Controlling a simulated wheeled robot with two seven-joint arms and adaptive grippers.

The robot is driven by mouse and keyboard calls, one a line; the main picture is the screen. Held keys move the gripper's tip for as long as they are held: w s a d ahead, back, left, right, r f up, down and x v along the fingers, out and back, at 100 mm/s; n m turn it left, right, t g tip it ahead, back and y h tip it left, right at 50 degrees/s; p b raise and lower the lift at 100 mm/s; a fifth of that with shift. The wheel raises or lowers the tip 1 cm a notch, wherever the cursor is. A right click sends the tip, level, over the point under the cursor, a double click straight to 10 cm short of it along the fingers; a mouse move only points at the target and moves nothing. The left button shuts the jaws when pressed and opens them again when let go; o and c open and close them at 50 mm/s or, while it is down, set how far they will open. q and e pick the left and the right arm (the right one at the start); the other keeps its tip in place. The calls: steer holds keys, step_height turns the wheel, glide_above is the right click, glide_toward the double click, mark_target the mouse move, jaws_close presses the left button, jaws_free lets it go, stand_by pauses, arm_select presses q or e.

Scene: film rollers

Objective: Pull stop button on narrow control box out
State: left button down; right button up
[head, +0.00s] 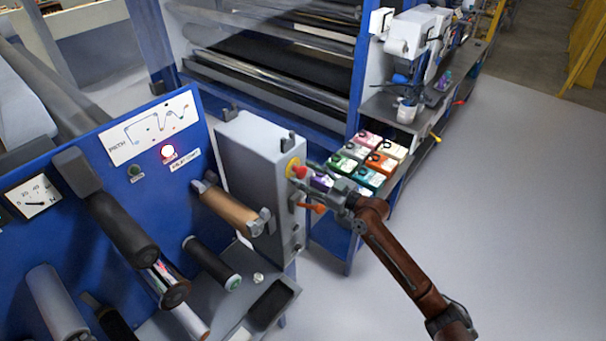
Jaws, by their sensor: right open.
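The narrow control box (249,161) is a tall grey cabinet beside the blue machine panel, near the middle of the head view. Its right face carries the red stop button (298,171) on a yellow surround (290,165). My right gripper (313,178) is open, just to the right of the button, with its arm reaching in from the lower right. Its fingers are close to the button. I cannot tell whether they touch it or reach around it. My left gripper is not in view.
An orange-red lever or knob (313,208) shows just below my right gripper. Several colored boxes (366,178) sit behind it. The blue panel (67,221) with projecting rollers stands left. The grey floor (490,220) is open at right.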

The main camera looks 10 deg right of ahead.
steer(key=v, duration=1.1)
